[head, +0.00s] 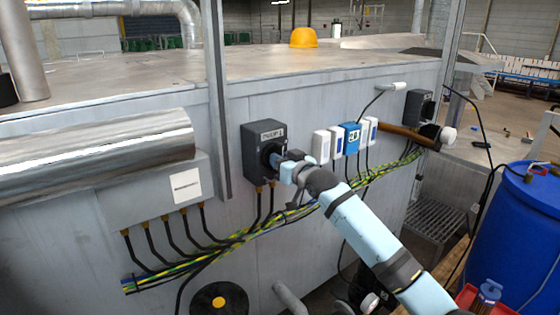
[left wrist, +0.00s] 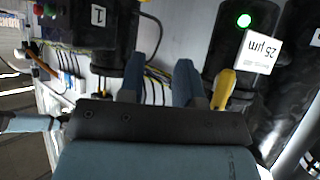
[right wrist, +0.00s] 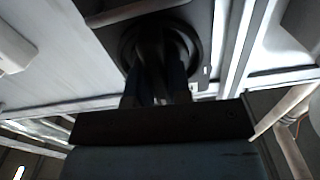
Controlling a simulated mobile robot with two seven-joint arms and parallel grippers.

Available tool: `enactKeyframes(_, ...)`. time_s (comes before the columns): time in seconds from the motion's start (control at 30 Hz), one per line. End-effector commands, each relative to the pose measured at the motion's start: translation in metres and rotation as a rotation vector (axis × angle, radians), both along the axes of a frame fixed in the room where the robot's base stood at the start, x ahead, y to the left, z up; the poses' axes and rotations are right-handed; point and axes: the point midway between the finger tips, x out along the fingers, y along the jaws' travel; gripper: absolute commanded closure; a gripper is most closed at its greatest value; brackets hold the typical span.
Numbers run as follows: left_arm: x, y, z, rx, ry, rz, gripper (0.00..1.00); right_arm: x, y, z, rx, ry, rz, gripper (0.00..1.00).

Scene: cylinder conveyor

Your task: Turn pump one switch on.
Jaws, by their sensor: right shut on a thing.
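The pump one switch (head: 255,160) is a dark grey box with a small label, fixed to the grey metal wall in the middle of the head view. My right gripper (head: 279,161) is at the front of it, shut on its round black knob. In the right wrist view, the two fingers of the right gripper (right wrist: 157,92) reach into the dark round knob (right wrist: 128,45); the knob's handle is mostly hidden between them. My left gripper (left wrist: 162,75) shows only in the left wrist view, with its fingers apart and nothing between them.
White boxes (head: 321,146) and a blue box (head: 350,138) are on the wall to the right. A second dark box (head: 418,107) is farther right. Yellow-green cables (head: 270,228) run below. A blue barrel (head: 520,225) stands at the right. A yellow helmet (head: 303,37) lies on top.

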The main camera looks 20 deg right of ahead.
Motion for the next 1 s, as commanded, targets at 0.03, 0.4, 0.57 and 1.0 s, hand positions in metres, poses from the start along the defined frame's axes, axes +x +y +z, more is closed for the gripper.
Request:
enactKeyframes(0.03, -0.0001, 0.0000, 0.0003, 0.000, 0.000, 0.000, 0.68, 0.0002, -0.0009, 0.0015, -0.016, -0.008, -0.001, 1.00)
enactKeyframes(0.4, 0.0000, 0.0003, 0.0004, 0.001, -0.001, -0.001, 0.68, 0.0002, -0.0005, 0.0015, -0.069, -0.027, -0.001, 1.00)
enactKeyframes(0.57, 0.0000, 0.0004, 0.0005, 0.001, -0.001, -0.001, 0.68, 0.0002, -0.0005, 0.0016, -0.071, -0.028, -0.001, 1.00)
enactKeyframes(1.0, 0.0001, 0.0007, 0.0004, 0.001, -0.001, 0.000, 0.68, 0.0001, -0.0003, 0.0008, -0.069, -0.026, 0.000, 0.56)
